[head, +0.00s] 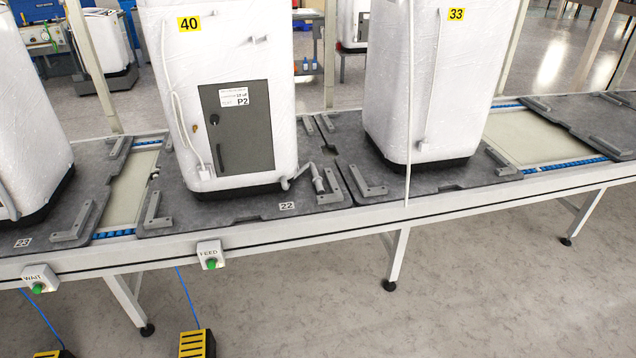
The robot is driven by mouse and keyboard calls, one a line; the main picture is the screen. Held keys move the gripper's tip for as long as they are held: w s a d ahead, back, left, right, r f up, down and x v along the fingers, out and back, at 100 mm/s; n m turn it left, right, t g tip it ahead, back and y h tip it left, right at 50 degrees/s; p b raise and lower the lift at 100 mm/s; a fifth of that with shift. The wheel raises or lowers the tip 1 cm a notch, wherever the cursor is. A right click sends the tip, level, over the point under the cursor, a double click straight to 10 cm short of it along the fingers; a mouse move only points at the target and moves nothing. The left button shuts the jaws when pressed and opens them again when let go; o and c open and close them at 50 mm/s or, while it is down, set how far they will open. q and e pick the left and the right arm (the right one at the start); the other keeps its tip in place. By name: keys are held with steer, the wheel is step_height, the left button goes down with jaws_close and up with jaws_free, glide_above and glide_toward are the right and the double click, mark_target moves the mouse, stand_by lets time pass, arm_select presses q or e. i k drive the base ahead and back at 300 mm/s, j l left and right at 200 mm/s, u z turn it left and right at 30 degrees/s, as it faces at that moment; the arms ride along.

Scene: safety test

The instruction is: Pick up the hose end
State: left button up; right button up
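A short grey hose (304,169) comes out at the lower right front of the white wrapped unit (218,50) marked 40. A thin white cord (178,115) also runs down the left of this unit to a small white piece (204,172) low on the front. Neither of my grippers is in view.
WAIT (40,279) and FEED (210,254) button boxes stick out from the rail. A yellow-black pedal (196,343) is on the floor.

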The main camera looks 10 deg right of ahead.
mark_target(317, 180)
steer(key=i+l+u, duration=0.65)
steer(key=l, duration=0.35)
steer(key=i+l+u, duration=0.4)
steer(key=l, duration=0.4)
